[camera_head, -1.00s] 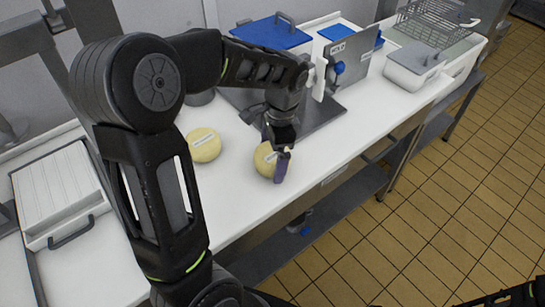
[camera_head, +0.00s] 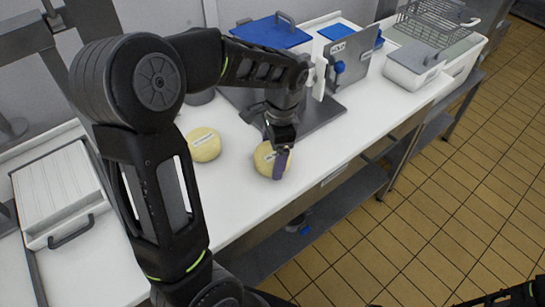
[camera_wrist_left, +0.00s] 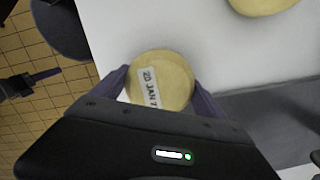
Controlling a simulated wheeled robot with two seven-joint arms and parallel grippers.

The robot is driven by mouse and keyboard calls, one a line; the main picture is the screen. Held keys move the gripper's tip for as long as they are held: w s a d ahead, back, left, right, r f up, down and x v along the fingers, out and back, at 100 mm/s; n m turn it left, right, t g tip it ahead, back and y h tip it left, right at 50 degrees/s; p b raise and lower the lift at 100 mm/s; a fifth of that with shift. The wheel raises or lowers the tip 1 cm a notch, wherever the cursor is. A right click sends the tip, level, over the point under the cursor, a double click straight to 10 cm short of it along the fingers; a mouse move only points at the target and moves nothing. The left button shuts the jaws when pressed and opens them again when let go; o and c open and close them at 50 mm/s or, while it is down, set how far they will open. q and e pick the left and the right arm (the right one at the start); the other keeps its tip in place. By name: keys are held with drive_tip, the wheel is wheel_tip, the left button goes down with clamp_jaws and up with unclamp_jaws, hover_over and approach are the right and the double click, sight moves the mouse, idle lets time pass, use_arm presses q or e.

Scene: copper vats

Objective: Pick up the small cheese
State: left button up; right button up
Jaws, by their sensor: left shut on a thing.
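A small round yellow cheese (camera_head: 263,158) with a white label is on the white counter near its front edge. My left gripper (camera_head: 276,160) is over it with its purple fingers shut on its sides. In the left wrist view the cheese (camera_wrist_left: 163,80) sits between the two fingers (camera_wrist_left: 160,92), and its label shows a date that begins "20 JAN". I cannot tell whether it is clear of the counter. A second, similar yellow cheese (camera_head: 204,145) lies to the left on the counter, and part of it shows at the top of the wrist view (camera_wrist_left: 262,4).
The white counter (camera_head: 235,205) is bare around the cheeses. Behind my left gripper stand a metal slicer-like device (camera_head: 348,62) and a blue-lidded box (camera_head: 270,33). A white tub (camera_head: 413,66) and wire basket (camera_head: 432,22) are at right. A ridged white tray (camera_head: 58,190) is at left.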

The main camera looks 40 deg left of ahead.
use_arm(q)
drive_tip(key=c, duration=0.9)
drive_tip(key=shift+o, duration=0.2)
drive_tip(key=shift+r, duration=0.1)
wheel_tip(320, 180, up, 10)
drive_tip(key=shift+f, duration=0.1)
drive_tip(key=shift+w, duration=0.1)
idle(0.3)
